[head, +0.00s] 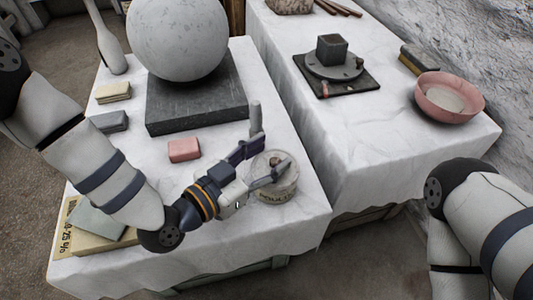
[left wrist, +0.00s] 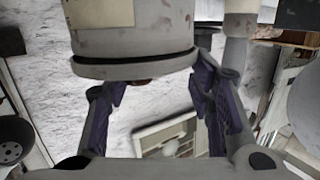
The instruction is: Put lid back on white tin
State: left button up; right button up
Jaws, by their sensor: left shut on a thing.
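The white tin (head: 277,191) stands near the front right of the nearer table, with dark lettering on its side. Its lid (head: 287,177) is at its top, with a brown knob (head: 276,160), and is partly covered by my fingers. My left gripper (head: 266,162) reaches over the tin from the left and is shut on the lid. In the left wrist view, the fingers flank the lid's grey rim (left wrist: 135,67), which lies against the tin's body (left wrist: 150,25). I cannot tell whether it is fully seated. My right gripper is out of view.
A slim grey upright thing (head: 256,115) stands close behind the fingers. A pink block (head: 184,150) lies left, and a large sphere (head: 178,35) rests on a dark slab (head: 195,112) behind. The second table (head: 365,135) holds a pink bowl (head: 449,100). Table around the tin's front is clear.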

pick_arm(q)
jog(key=o, duration=1.4)
jog(key=shift+r, duration=0.1)
notch_tip(320, 180, up, 7)
jog(key=p, duration=0.5)
jog(key=shift+p, duration=0.4)
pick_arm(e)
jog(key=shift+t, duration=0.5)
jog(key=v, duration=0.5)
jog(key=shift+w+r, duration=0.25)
pick_arm(q)
jog(key=shift+c, duration=1.1)
grip_shut()
jog(key=shift+f, duration=0.3)
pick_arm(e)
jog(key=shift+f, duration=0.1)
